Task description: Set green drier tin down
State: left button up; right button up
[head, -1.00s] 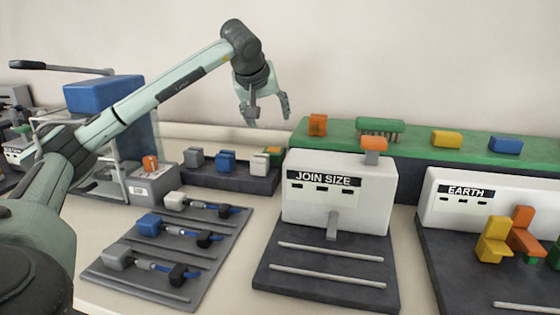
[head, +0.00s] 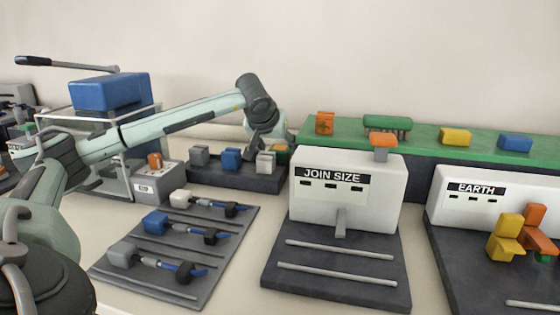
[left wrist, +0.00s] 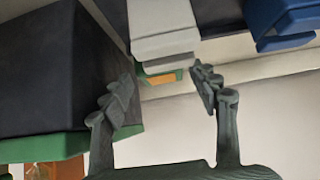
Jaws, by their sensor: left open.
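The green tin (head: 281,153) with an orange-yellow part sits at the right end of the dark rack, mostly hidden behind my left gripper and the white tin in the head view. In the left wrist view the green and orange tin (left wrist: 158,78) shows between and beyond my fingers, partly covered by the white tin (left wrist: 163,30). My left gripper (head: 262,145) is low over the rack's right end; in the left wrist view the fingers (left wrist: 162,95) are spread with nothing clamped between them. Whether a finger touches a tin cannot be told. My right gripper is out of view.
The dark rack (head: 215,178) also holds a grey tin (head: 199,155) and a blue tin (head: 231,159). The green-topped shelf (head: 345,128) stands close at the gripper's right. The JOIN SIZE machine (head: 345,205) is in front right, and a tool mat (head: 165,268) lies in front left.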

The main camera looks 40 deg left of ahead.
aim_at(278, 150)
pick_arm(q)
jog(key=x, duration=0.4)
jog(key=shift+w+a+f, duration=0.1)
jog(key=shift+w+f, duration=0.05)
jog(key=shift+w+a+f, duration=0.1)
jog(key=shift+w+f, duration=0.05)
jog(key=shift+f, duration=0.05)
jog(key=shift+c, duration=0.4)
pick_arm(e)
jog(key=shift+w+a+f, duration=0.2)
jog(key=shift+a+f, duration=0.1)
